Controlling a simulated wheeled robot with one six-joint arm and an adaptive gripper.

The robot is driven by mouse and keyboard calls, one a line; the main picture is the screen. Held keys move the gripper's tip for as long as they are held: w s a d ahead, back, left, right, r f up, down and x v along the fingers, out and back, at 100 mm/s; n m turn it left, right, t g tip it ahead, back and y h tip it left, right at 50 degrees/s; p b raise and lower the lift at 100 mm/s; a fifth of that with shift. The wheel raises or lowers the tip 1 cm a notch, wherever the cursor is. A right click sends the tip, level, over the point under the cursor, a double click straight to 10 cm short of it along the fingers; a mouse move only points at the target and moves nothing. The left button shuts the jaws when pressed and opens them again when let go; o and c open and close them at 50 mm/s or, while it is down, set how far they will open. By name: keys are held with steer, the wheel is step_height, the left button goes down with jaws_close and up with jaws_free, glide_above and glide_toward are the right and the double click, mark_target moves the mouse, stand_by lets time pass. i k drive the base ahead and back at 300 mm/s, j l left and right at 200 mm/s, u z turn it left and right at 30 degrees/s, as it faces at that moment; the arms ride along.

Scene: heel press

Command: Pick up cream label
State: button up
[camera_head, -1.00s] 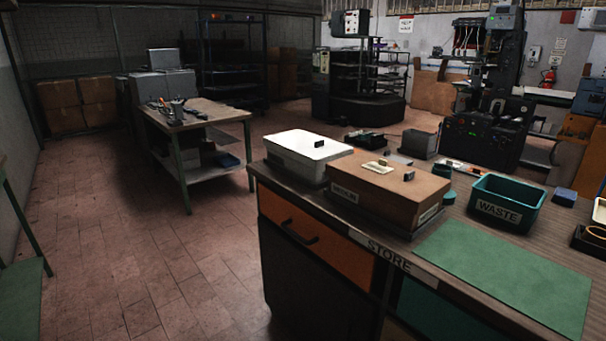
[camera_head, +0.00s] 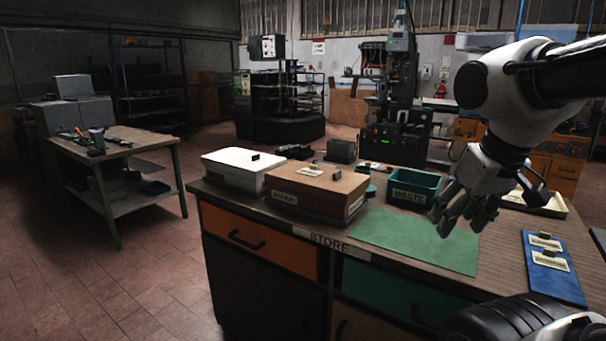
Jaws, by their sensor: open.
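A small cream label (camera_head: 308,171) lies on the brown box (camera_head: 350,183), beside a small dark block. Other small cream labels, with dark blocks on or by them, lie on the blue mat (camera_head: 567,286) at the right; one is the nearer cream label (camera_head: 550,262). I cannot tell which one the task means. My gripper (camera_head: 458,222) is open and empty, pointing down in the air in front of the waste bin and the green mat's right edge. It is apart from every label.
A white-lidded box (camera_head: 236,163) stands left of the brown box. The teal waste bin (camera_head: 412,198) stands behind the bare green mat (camera_head: 437,252). A side table (camera_head: 125,142) stands across open floor.

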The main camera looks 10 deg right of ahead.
mark_target(312, 172)
steer(key=i+j+u, duration=0.1)
steer(key=i+j, duration=1.05)
steer(key=i, duration=0.1)
